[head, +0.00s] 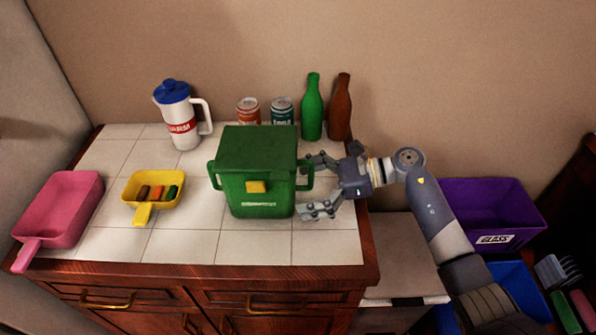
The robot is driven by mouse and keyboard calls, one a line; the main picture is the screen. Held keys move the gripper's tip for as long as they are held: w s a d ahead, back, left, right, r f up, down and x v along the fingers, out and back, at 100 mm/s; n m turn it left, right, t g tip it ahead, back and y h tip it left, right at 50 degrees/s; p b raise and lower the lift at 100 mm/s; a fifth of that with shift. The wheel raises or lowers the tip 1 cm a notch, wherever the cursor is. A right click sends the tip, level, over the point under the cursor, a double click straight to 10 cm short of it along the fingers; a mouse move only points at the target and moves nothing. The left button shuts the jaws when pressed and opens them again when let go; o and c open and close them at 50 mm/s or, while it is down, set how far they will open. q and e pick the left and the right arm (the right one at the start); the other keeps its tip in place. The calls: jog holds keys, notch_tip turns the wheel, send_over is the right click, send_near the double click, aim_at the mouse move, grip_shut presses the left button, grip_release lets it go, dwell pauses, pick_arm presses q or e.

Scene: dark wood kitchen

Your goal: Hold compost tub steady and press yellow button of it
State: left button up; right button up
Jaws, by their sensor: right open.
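The green compost tub (256,160) stands upright on the white tiled counter, its lid down. Its yellow button (256,187) is on the front face, below the lid. The tub has a handle on each side. My right gripper (312,184) is open at the tub's right side, with its fingers on the far and near sides of the right handle (306,174). I cannot tell whether the fingers touch the handle or the tub. My left gripper is not in view.
A pink scoop (66,207) and a yellow scoop (154,189) with small coloured pieces lie at left. A white jug (179,118), two cans (248,110), a green bottle (312,108) and a brown bottle (340,108) stand behind. A purple bin (492,203) is at right. Tiles before the tub are clear.

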grip_shut()
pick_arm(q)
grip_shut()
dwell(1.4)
